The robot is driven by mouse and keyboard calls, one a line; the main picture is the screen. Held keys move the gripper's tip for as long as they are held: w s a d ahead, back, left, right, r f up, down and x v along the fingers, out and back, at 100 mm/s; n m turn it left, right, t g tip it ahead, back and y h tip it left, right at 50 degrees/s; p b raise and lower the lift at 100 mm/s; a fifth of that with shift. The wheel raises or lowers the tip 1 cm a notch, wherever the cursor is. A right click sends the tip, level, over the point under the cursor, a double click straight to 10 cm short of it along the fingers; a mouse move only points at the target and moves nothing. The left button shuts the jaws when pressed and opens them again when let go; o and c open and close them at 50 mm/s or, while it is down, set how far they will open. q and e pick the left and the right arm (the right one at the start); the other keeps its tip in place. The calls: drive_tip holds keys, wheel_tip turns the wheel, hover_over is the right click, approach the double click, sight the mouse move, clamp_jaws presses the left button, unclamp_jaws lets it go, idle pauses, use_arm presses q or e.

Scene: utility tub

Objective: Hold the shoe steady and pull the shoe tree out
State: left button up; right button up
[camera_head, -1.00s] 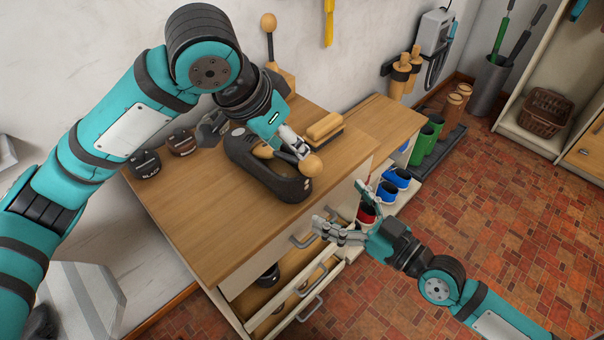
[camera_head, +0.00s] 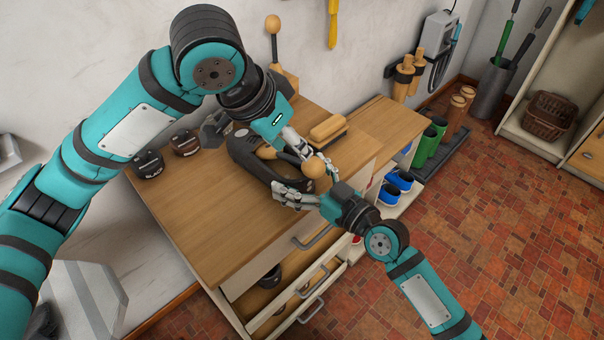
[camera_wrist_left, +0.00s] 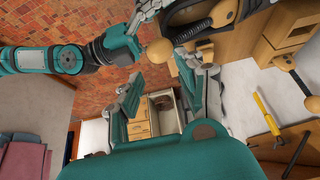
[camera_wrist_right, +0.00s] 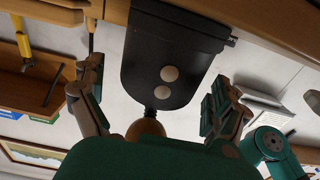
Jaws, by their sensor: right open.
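The dark shoe (camera_head: 250,160) lies on the wooden bench top. The shoe tree's round wooden knob (camera_head: 314,167) sticks out at its heel end; the knob also shows in the left wrist view (camera_wrist_left: 158,52). My left gripper (camera_head: 295,143) is over the shoe near the knob; its fingers stand apart and hold nothing in the left wrist view. My right gripper (camera_head: 308,182) is open at the heel end. In the right wrist view the knob (camera_wrist_right: 146,128) lies between its spread fingers, with the dark heel (camera_wrist_right: 172,55) beyond. I cannot tell whether either finger touches it.
A brush (camera_head: 327,128) stands behind the shoe and dark tins (camera_head: 147,163) to its left. A wooden stand with a ball top (camera_head: 273,25) is at the wall. Open drawers (camera_head: 275,305) stick out below. The bench's front left is clear.

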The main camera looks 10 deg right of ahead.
use_arm(q)
drive_tip(key=shift+c, duration=0.2)
use_arm(e)
drive_tip(key=c, duration=1.5)
use_arm(q)
drive_tip(key=shift+c, duration=1)
drive_tip(key=shift+w+m, duration=0.15)
drive_tip(key=shift+m, duration=0.15)
drive_tip(key=shift+c, duration=0.8)
drive_tip(key=m+y, duration=0.2)
drive_tip(key=m, duration=1.4)
approach(286, 156)
drive_tip(key=x, duration=1.1)
clamp_jaws()
use_arm(e)
drive_tip(key=shift+d, duration=0.1)
